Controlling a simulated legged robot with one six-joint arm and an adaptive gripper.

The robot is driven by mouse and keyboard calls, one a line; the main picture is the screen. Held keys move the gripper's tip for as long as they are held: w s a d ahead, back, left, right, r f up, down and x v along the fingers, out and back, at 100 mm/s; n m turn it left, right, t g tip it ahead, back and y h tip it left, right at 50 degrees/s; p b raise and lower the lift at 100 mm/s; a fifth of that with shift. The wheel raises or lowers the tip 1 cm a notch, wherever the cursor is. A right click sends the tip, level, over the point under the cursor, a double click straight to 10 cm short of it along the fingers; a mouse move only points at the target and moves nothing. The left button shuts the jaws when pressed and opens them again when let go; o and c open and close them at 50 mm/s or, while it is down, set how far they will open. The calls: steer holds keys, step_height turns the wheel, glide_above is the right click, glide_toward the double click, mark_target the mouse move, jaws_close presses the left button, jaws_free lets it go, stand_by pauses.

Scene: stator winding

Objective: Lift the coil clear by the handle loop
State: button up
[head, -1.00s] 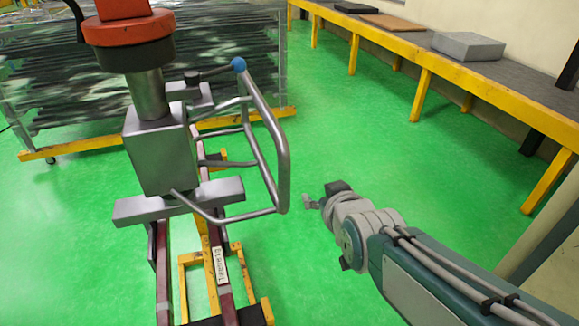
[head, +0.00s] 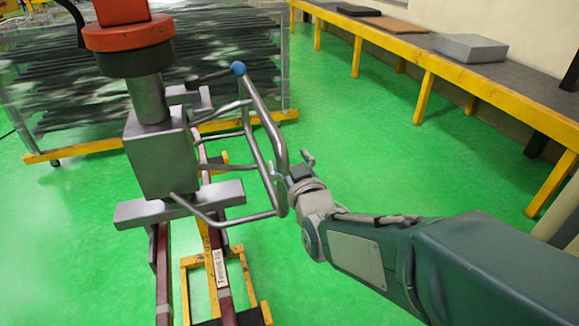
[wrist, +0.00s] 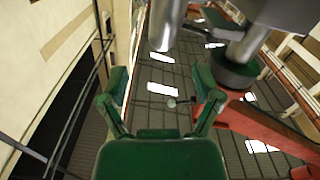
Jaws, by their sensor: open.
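A grey bent-tube handle loop (head: 270,150) sticks out to the right of a grey metal block (head: 160,155) in the head view. A blue ball (head: 238,68) caps its top corner. I cannot make out a separate coil. My gripper (head: 291,165) is at the right-hand upright of the loop, with one finger near the tube and one to its right. I cannot tell whether it touches. In the wrist view my gripper (wrist: 163,84) shows two green fingers spread apart, with nothing between them.
An orange and black unit (head: 125,40) sits above the block. A dark red and yellow stand (head: 222,275) is below. A workbench (head: 440,65) with a grey slab (head: 470,47) runs along the right wall. The green floor (head: 350,140) between is clear.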

mark_target(277, 141)
steer(key=x, duration=0.7)
steer(key=shift+w+a+f, duration=0.15)
steer(key=shift+w+a, duration=0.2)
steer(key=shift+d, duration=0.15)
jaws_close()
